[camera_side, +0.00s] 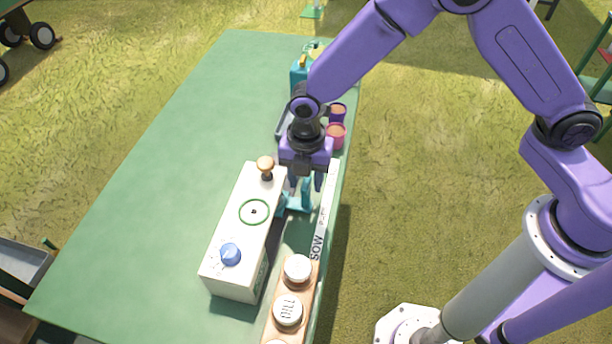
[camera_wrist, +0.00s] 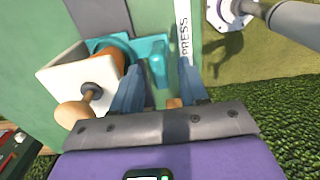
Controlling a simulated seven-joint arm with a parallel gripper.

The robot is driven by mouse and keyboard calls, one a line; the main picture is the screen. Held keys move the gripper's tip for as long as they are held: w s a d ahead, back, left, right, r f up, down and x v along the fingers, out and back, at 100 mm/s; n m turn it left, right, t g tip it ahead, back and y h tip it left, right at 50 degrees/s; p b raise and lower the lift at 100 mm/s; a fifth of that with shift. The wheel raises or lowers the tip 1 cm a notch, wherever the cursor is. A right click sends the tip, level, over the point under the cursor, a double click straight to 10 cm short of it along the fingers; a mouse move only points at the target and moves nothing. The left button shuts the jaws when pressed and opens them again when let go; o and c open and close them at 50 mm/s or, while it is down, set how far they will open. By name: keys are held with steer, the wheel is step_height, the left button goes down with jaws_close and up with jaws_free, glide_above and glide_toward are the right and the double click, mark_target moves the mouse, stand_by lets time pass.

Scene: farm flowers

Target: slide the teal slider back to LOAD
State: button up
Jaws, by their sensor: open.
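The teal slider (camera_side: 297,204) sits at the right side of the white machine box (camera_side: 236,235), with an upright tab. It also shows in the wrist view (camera_wrist: 157,62), beside an orange-brown round part. My gripper (camera_side: 305,182) points down over the slider, its fingers apart. In the wrist view my gripper (camera_wrist: 160,68) has a finger on each side of the teal tab; I cannot tell whether either touches it. A white label strip (camera_side: 325,215) runs alongside, reading SOW in the side view and PRESS in the wrist view. No LOAD label is readable.
The box carries a wooden knob (camera_side: 265,164), a green ring (camera_side: 254,212) and a blue dial (camera_side: 230,254). A wooden rack with white round pieces (camera_side: 297,268) stands at the front. Pots (camera_side: 336,134) stand behind my gripper. The green table (camera_side: 150,190) is clear on the left.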

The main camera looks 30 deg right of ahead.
jaws_close()
steer(key=w+d, duration=0.8)
steer(key=shift+w+d, duration=0.15)
steer(key=shift+c, duration=1.2)
jaws_free()
steer(key=shift+d, duration=0.1)
steer(key=shift+o, duration=1.2)
